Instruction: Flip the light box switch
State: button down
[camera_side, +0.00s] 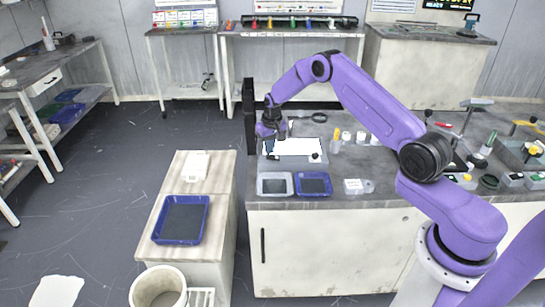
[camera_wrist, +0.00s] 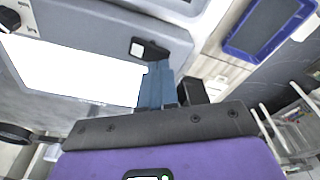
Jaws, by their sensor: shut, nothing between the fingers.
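The light box (camera_side: 300,147) lies on the grey bench, its panel bright white; the panel also fills the left of the wrist view (camera_wrist: 70,68). A small black-and-white switch (camera_wrist: 150,48) sits on the box's grey frame, beside one corner of the panel. In the side view a dark spot near the fingertips may be this switch, but it is too small to be sure. My gripper (camera_side: 270,151) points down over the box's left end. Its blue fingers (camera_wrist: 156,84) are together and empty, close to the switch. I cannot tell whether they touch it.
A grey-white tray (camera_side: 274,192) and a blue tray (camera_side: 330,185) lie in front of the box. A dark upright post (camera_side: 249,115) stands just left of it. Bottles and caps (camera_side: 347,136) stand to the right. A lower cabinet holds another blue tray (camera_side: 205,220).

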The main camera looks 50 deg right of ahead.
jog(key=shift+f, duration=0.85)
dwell(0.5)
jog(key=shift+r, duration=3.55)
